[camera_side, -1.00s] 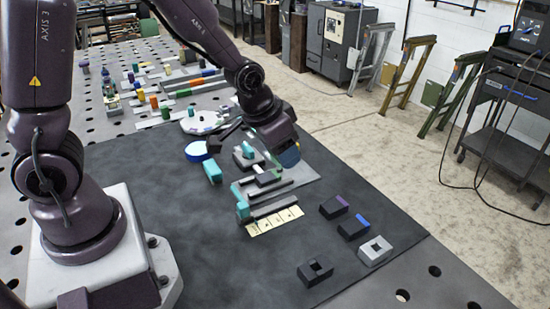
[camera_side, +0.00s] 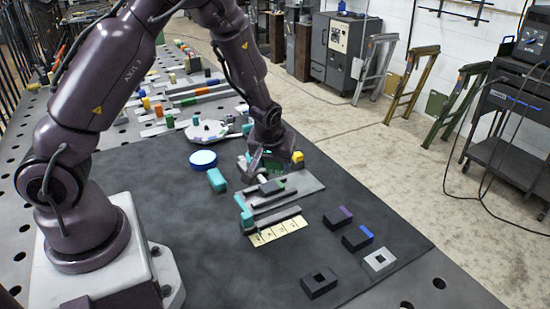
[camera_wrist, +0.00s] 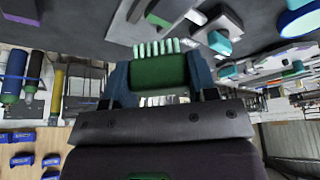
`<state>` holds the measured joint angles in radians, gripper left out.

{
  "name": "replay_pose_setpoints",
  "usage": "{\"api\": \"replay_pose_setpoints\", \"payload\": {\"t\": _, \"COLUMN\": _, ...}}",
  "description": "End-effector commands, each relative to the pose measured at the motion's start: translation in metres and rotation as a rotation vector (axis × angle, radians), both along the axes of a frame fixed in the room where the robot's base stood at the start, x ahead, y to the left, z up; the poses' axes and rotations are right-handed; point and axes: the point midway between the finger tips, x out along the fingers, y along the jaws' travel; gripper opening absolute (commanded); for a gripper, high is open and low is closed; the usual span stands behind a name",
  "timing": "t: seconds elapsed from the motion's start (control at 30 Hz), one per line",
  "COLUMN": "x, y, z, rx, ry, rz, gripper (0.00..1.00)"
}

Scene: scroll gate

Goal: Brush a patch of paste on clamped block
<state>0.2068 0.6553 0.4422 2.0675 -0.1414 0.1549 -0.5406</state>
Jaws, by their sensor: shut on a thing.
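My gripper (camera_side: 268,158) is over the far end of the grey clamp plate (camera_side: 308,184). The wrist view shows its fingers (camera_wrist: 158,72) shut on the dark green handle of a brush (camera_wrist: 158,70). The brush's pale teal bristles (camera_wrist: 155,47) point towards the fixture and look clear of it. A dark block (camera_side: 271,187) sits between the grey rails of the clamp (camera_side: 275,216), which has teal parts at its left. A small green area shows on the fixture in the wrist view (camera_wrist: 157,20); I cannot tell whether it is paste.
A round blue-rimmed dish (camera_side: 203,160) and a teal block (camera_side: 217,180) lie left of the clamp. A pale numbered strip (camera_side: 278,233) lies in front. Dark blocks (camera_side: 318,282) and a light holed block (camera_side: 380,262) stand at the front right. The left front mat is clear.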

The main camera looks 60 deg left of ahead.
Motion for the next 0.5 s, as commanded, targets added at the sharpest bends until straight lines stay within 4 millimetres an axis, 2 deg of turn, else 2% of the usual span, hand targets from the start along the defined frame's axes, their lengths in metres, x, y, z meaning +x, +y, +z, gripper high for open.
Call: {"api": "replay_pose_setpoints", "payload": {"t": 0.5, "x": 0.000, "y": 0.000, "z": -0.048, "rx": 0.000, "ry": 0.003, "rz": -0.001, "gripper": 0.34}}
